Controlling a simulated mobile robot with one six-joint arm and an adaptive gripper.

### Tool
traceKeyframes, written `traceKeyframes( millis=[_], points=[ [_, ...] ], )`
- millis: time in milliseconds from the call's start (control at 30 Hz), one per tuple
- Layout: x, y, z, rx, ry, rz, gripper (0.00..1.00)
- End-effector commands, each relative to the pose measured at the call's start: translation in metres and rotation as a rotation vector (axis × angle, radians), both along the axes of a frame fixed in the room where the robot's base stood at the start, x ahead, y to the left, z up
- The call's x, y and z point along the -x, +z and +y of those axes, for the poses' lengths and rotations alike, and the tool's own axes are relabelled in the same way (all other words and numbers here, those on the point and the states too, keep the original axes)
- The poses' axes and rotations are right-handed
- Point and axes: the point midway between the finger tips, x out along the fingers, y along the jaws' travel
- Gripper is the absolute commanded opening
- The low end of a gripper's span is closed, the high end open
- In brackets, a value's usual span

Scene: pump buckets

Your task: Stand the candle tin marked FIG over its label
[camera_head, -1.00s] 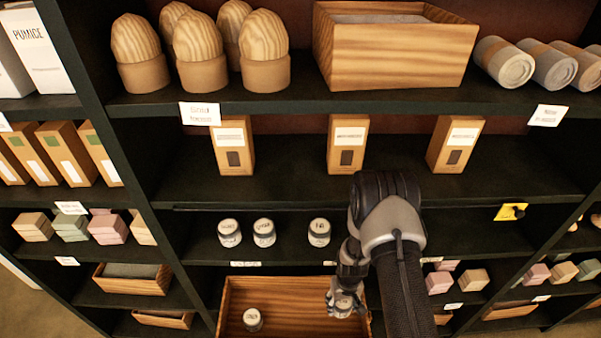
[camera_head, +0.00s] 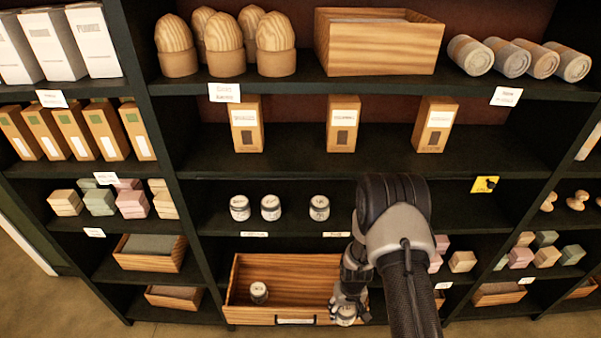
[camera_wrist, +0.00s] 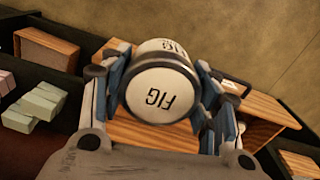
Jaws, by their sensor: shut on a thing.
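My gripper (camera_head: 346,308) is shut on the candle tin marked FIG (camera_wrist: 158,92). In the wrist view the tin's white lid shows FIG upside down, with fingers on both sides. In the head view the held tin (camera_head: 346,316) hangs by the front right corner of an open wooden crate (camera_head: 310,265). Three similar tins stand on the shelf above: left (camera_head: 240,208), middle (camera_head: 271,208) and right (camera_head: 319,208). Small labels sit on that shelf's edge, one at left (camera_head: 254,234) and one at right (camera_head: 336,234); their words are too small to read.
Another tin (camera_head: 259,292) stands inside the crate at left. The shelf board (camera_head: 290,224) has bare room around its tins; my arm hides its right part. Soap blocks (camera_head: 462,261) are at lower right.

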Motion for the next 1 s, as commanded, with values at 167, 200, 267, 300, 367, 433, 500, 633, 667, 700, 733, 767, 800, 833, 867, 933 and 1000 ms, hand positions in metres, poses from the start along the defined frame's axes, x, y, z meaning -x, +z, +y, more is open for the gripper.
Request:
traceKeyframes(
  millis=[167,200,267,300,367,433,500,633,667,700,733,767,800,833,867,933,1000],
  points=[
    [-0.011,0.036,0.000,0.000,-0.017,-0.007,0.28],
    [-0.013,0.046,0.000,0.000,-0.021,-0.007,0.28],
    [-0.015,0.062,0.000,0.000,-0.028,-0.008,0.28],
    [-0.016,0.074,0.000,0.000,-0.034,-0.008,0.28],
    [-0.017,0.093,0.000,0.000,-0.044,-0.009,0.28],
    [-0.016,0.119,0.000,-0.001,-0.056,-0.010,0.28],
    [-0.013,0.147,0.000,-0.001,-0.070,-0.011,0.28],
    [-0.002,0.194,0.000,-0.001,-0.094,-0.009,0.28],
    [0.002,0.203,0.000,-0.002,-0.099,-0.007,0.28],
    [0.005,0.214,0.000,-0.002,-0.106,-0.008,0.28],
    [0.009,0.221,0.000,-0.001,-0.110,-0.006,0.28],
    [0.012,0.228,0.000,-0.001,-0.114,-0.006,0.28],
    [0.015,0.235,0.000,-0.001,-0.118,-0.006,0.28],
    [0.018,0.240,0.000,-0.001,-0.121,-0.005,0.28],
    [0.020,0.244,0.000,-0.001,-0.123,-0.004,0.28],
    [0.024,0.251,0.000,-0.001,-0.128,-0.003,0.28],
    [0.027,0.255,0.000,-0.001,-0.131,-0.001,0.28]
  ],
)
